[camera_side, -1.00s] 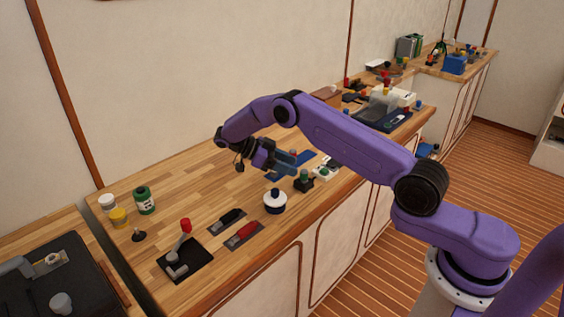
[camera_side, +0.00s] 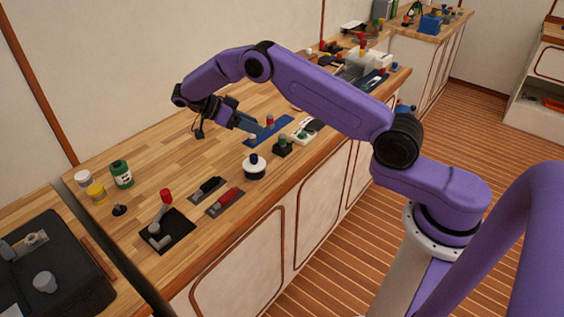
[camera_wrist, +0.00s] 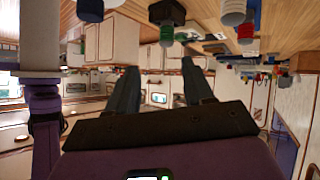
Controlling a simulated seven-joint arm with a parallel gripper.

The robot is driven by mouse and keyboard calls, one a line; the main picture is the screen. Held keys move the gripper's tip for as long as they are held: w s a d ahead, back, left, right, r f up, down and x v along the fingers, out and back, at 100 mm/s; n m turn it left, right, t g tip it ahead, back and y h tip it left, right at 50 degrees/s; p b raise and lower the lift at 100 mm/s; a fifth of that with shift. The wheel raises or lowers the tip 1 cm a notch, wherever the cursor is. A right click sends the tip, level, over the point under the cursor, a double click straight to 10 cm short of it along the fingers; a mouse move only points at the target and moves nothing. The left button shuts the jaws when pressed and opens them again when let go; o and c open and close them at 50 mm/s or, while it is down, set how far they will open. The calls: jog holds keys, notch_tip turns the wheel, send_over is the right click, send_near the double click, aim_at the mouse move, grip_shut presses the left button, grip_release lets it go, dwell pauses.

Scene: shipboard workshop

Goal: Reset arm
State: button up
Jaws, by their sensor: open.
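My purple arm reaches over the wooden bench (camera_side: 160,158) from the right in the side view. My gripper (camera_side: 256,130) is over the middle of the bench, pointing right, with nothing seen in its jaws. In the wrist view my gripper (camera_wrist: 158,88) shows two dark fingers spread apart with an empty gap between them. Beyond the fingers are cabinet fronts, and the view appears upside down. The gap between the gripper and the bench top cannot be judged exactly.
Near the gripper are a blue mat (camera_side: 284,127), a black block with a green knob (camera_side: 282,147) and a white-and-navy round pot (camera_side: 254,168). Bare wood lies behind.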

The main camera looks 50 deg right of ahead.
jog(key=s+a+r+n+t+y, duration=0.25)
jog(key=s+a+r+n, duration=0.3)
jog(key=n, duration=0.35)
jog(key=s+a+r+n+t+y, duration=0.1)
jog(key=s+a+r+n+t, duration=0.3)
jog(key=s+n, duration=0.35)
jog(key=s+d+n+y, duration=0.2)
jog(key=s+n+y, duration=0.3)
jog(key=s+n, duration=1.4)
jog(key=s, duration=0.5)
jog(key=shift+s+d+r+t+y, duration=0.15)
jog(key=shift+d+t+y, duration=0.15)
jog(key=shift+t+y, duration=0.05)
